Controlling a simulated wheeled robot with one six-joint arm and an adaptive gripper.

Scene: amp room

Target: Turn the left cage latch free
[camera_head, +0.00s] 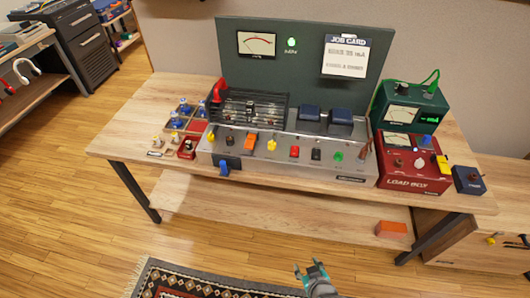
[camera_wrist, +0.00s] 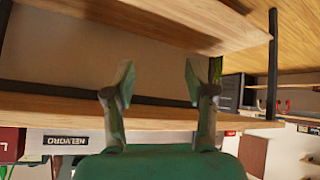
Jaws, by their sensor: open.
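A black wire cage (camera_head: 250,106) stands on the grey amp chassis (camera_head: 205,148) on the workbench. A red curved lever (camera_head: 217,89) stands up at the cage's left end; it looks like the left latch, though its fastening is too small to make out. My gripper (camera_head: 311,270) is low in front of the bench, over the floor near the rug, well away from the cage. In the wrist view my gripper (camera_wrist: 157,82) has its two fingers spread with nothing between them. The cage and latch are not visible in the wrist view.
Small parts trays (camera_head: 172,124) lie left of the chassis. A red load box (camera_head: 408,162) and a green meter box (camera_head: 400,104) stand at its right. A green panel (camera_head: 300,52) rises behind. An orange block (camera_head: 391,229) lies on the lower shelf (camera_head: 290,214).

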